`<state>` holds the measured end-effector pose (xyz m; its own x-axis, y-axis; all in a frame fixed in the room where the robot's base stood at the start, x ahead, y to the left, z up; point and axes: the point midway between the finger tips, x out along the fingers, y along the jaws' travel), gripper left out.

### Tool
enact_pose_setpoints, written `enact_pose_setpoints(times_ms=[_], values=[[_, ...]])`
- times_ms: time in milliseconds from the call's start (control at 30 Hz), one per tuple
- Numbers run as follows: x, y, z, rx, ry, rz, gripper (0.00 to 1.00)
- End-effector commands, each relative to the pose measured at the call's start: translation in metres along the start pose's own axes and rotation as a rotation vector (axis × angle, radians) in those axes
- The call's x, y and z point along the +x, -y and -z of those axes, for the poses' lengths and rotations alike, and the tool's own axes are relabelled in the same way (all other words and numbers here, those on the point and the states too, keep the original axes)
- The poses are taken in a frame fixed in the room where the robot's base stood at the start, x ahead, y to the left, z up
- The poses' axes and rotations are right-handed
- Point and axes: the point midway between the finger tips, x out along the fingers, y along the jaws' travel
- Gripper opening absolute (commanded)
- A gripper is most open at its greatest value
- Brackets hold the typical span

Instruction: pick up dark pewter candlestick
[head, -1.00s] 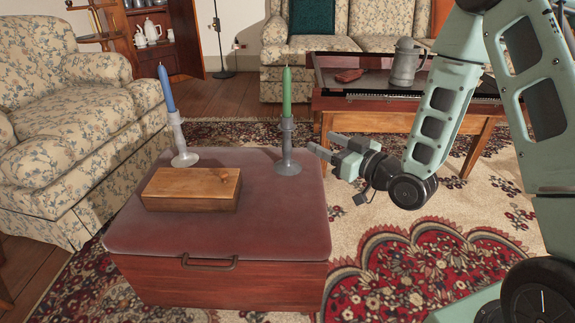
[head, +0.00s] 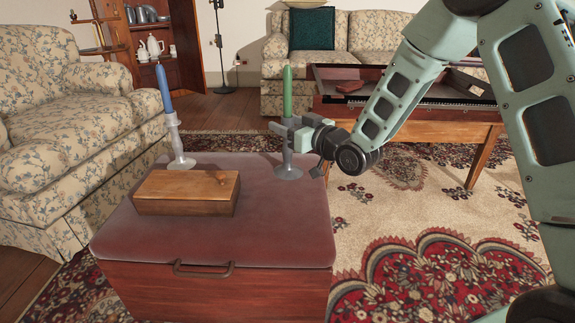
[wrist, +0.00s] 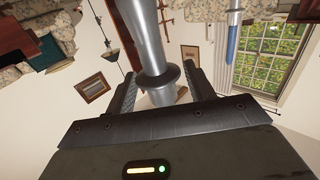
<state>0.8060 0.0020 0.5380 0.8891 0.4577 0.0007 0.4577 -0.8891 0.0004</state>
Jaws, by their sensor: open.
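The dark pewter candlestick (head: 287,163) stands upright with a green candle (head: 287,90) at the back right of a cushioned chest. My gripper (head: 284,130) is at its upper stem, coming in from the right. In the wrist view the candlestick (wrist: 148,40) passes between the two fingers (wrist: 158,88), which are open around it. I cannot tell whether either finger touches it. The gripper hides part of the stem in the head view.
A lighter candlestick (head: 177,146) with a blue candle (head: 164,88) stands at the chest's back left. A wooden box (head: 187,193) lies on the cushioned chest (head: 270,225). A floral armchair (head: 70,140) is left. A display table (head: 420,120) stands behind my arm.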

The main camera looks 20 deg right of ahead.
Motion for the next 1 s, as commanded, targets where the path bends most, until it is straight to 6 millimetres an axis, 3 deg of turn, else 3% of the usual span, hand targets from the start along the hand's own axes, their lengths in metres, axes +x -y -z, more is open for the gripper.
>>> enact_pose_setpoints(times_ms=[233,267,433,767,867,1000], values=[[0.002,0.000,0.001,0.001,0.001,0.000,0.53],[0.002,0.000,0.001,0.001,0.001,0.000,0.48],[0.002,0.000,0.000,0.001,0.002,0.000,0.01],[0.002,0.000,0.002,0.001,0.002,0.000,0.00],[0.002,0.000,0.011,0.001,0.001,-0.001,0.00],[0.002,0.000,0.038,-0.001,-0.003,-0.001,0.00]])
